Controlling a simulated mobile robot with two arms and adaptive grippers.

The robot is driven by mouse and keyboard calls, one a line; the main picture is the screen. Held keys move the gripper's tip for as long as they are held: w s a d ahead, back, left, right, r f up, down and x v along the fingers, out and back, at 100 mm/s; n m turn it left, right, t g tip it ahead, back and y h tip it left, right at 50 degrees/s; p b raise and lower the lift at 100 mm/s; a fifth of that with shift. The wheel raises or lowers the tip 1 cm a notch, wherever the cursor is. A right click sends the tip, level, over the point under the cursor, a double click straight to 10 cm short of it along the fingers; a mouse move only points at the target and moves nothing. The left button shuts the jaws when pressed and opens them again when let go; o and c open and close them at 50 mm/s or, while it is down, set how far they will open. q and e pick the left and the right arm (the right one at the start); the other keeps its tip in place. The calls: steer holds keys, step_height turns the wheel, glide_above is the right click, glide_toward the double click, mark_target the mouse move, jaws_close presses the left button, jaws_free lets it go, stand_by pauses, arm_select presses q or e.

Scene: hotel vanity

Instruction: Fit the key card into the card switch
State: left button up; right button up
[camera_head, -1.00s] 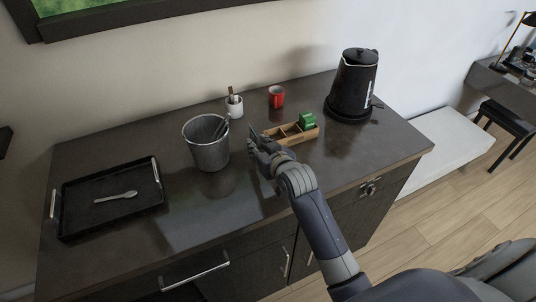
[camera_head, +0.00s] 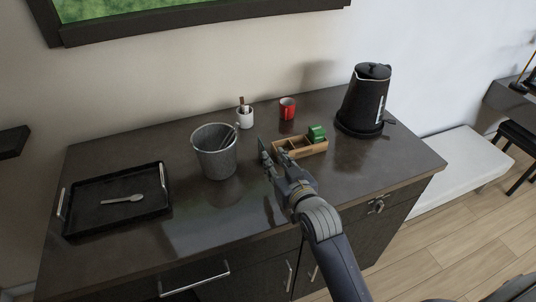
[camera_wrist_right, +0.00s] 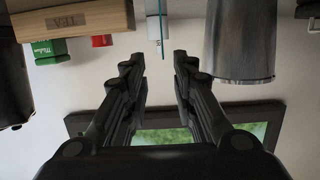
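My right gripper (camera_head: 272,153) is above the dark counter, between the metal bucket and the wooden box. In the right wrist view (camera_wrist_right: 157,62) its two fingers stand apart with nothing clamped between them. A thin teal sheet, perhaps the key card (camera_wrist_right: 162,24), shows almost edge-on beyond the fingertips, in line with the gap and in front of the white cup. I cannot make it out clearly in the head view, where the gripper is close to that spot. I cannot identify a card switch in either view. My left gripper is not in view.
The metal bucket (camera_head: 214,160) stands left of my gripper, the wooden box (camera_head: 312,148) with a green packet right of it. Behind are a white cup (camera_head: 245,119) and a red mug (camera_head: 288,112). A black kettle (camera_head: 364,95) stands right, a black tray (camera_head: 90,218) left.

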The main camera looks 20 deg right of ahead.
mark_target(261, 144)
steer(key=w, duration=0.4)
steer(key=shift+w+a+f+p, duration=0.3)
steer(key=shift+w+a+f, duration=0.05)
steer(key=shift+w+f, duration=0.05)
steer(key=shift+w, duration=0.25)
steer(key=shift+w+d+f, duration=0.1)
steer(key=shift+w, duration=0.4)
steer(key=w, duration=0.2)
steer(key=w+f+p, duration=0.1)
steer(key=w, duration=0.1)
steer(key=shift+w+f, duration=0.1)
jaws_close()
